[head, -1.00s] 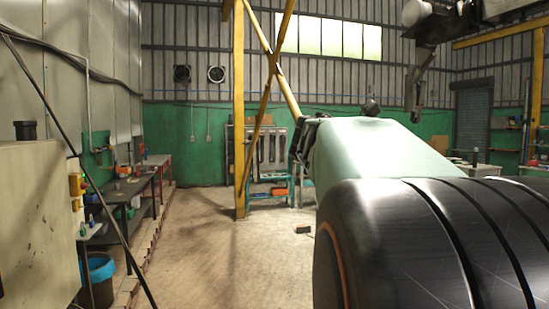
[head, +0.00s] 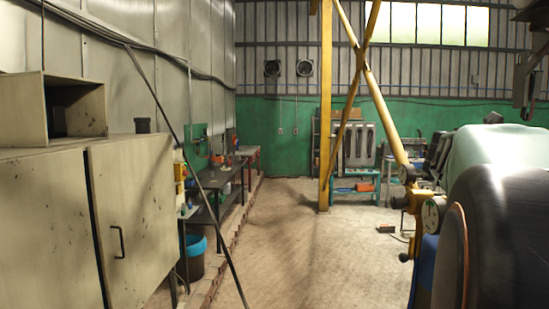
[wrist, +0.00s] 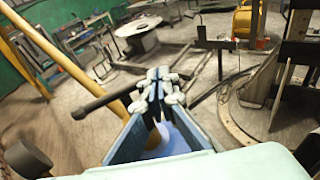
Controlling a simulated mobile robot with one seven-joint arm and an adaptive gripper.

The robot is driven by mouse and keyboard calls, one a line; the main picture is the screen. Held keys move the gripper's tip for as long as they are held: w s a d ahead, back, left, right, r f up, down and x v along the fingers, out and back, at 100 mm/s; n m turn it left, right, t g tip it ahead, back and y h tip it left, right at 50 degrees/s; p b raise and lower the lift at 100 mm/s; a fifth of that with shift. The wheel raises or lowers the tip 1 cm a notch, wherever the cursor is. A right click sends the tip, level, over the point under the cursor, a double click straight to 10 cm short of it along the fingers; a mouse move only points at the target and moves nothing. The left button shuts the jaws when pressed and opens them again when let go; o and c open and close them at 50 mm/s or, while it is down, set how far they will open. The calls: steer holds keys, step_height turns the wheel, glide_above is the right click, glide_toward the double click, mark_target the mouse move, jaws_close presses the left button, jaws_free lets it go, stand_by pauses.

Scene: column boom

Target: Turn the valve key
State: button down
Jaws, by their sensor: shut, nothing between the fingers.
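My gripper (wrist: 158,88) is in the wrist view, its blue-grey fingers together and empty. A dark bar (wrist: 103,101) with a thick left end runs up to the fingers and passes partly out of sight behind them; I cannot tell whether it touches them. A dark T-shaped piece (wrist: 217,44) stands upright farther off, right of the fingers. I cannot tell which of these, if either, is the valve key.
A yellow post (head: 325,110) stands beyond the open floor (head: 285,245). A workbench (head: 225,175) and a blue-rimmed bin (head: 192,258) line the left wall.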

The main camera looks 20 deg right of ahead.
steer(key=shift+p+x, duration=0.4)
steer(key=shift+x, duration=0.5)
steer(key=shift+d+r, duration=0.1)
steer(key=shift+d, duration=0.2)
steer(key=shift+s+a+r, duration=0.1)
steer(key=shift+s, duration=0.05)
